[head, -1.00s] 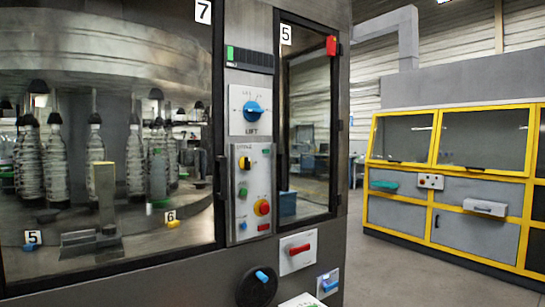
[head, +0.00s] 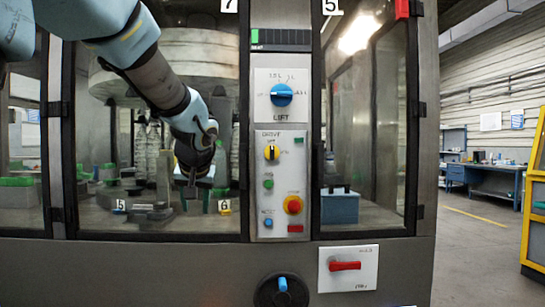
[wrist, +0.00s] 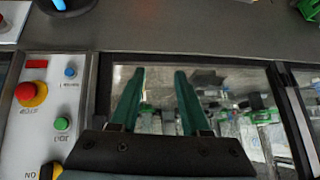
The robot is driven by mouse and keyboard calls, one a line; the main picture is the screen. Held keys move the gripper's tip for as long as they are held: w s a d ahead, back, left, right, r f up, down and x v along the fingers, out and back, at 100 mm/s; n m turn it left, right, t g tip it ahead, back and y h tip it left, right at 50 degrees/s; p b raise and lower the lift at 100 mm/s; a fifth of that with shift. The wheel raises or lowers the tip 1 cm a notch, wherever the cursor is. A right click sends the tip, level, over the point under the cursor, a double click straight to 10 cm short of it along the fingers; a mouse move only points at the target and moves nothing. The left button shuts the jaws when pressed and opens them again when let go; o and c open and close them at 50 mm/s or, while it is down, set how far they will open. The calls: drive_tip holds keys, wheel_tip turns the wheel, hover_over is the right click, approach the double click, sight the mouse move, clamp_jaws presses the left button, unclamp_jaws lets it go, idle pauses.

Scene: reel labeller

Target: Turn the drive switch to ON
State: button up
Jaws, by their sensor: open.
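The drive switch (head: 271,152) is a small yellow and black knob at the top of the grey DRIVE panel (head: 262,190) in the head view. Its setting is too small to read surely. In the wrist view the knob (wrist: 52,171) shows at the lower left edge, partly cut off, with a label beside it. My gripper (head: 196,207) is in front of the machine's glass, left of and below the switch, apart from it. In the wrist view its two green fingers (wrist: 160,72) are spread with nothing between them.
On the same panel are a green button (head: 268,184), a red stop button on yellow (head: 292,204) and a blue button (head: 268,223). The blue LIFT knob (head: 281,95) is above. A red handle (head: 345,266) and a blue-handled dial (head: 282,290) are below. Free floor lies right.

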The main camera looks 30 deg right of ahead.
drive_tip(key=s+d+r+t+h+b, duration=0.2)
drive_tip(key=d+r+t+b, duration=0.1)
drive_tip(key=d+r, duration=0.8)
drive_tip(key=t+h, duration=0.2)
approach(272, 152)
drive_tip(key=shift+m, duration=0.3)
drive_tip(key=w+d+p, duration=0.1)
drive_tip(key=w, duration=0.1)
drive_tip(key=w+p, duration=0.1)
drive_tip(key=w, duration=0.1)
drive_tip(key=w+d+p, duration=0.1)
drive_tip(key=w, duration=0.1)
drive_tip(key=shift+w+d+f+p, duration=0.15)
drive_tip(key=shift+d+p, duration=0.15)
drive_tip(key=shift+p, duration=0.1)
drive_tip(key=shift+w+d+f, duration=0.3)
drive_tip(key=shift+w+f, duration=0.2)
drive_tip(key=shift+w, duration=0.1)
drive_tip(key=shift+c, duration=0.2)
clamp_jaws()
